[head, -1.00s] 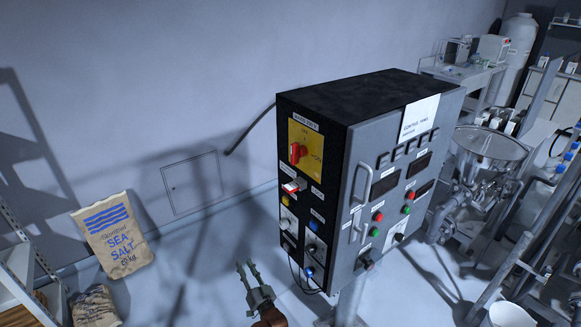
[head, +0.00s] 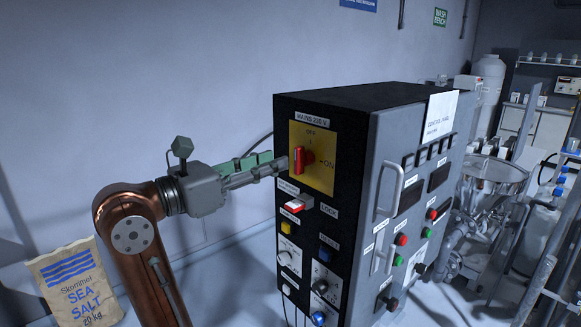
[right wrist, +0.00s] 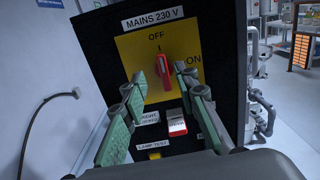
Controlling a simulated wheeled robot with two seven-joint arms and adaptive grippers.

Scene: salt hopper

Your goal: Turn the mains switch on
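The mains switch is a red handle (head: 298,160) on a yellow plate (head: 325,176) at the top of the black cabinet side. In the right wrist view the handle (right wrist: 164,72) stands roughly upright, pointing towards OFF; ON is marked to its right. My right gripper (head: 277,162) is at the switch, level with the handle. In the right wrist view its green-padded fingers (right wrist: 160,78) are apart, with the handle between their tips in the picture. I cannot tell whether either finger touches it. My left gripper is not in view.
A red-and-white rocker switch (head: 297,205) sits just below the plate, with a yellow button (head: 286,229) and several knobs lower. The grey control panel front (head: 400,250) has a protruding handle (head: 388,188). A sea salt bag (head: 76,285) stands at the left wall.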

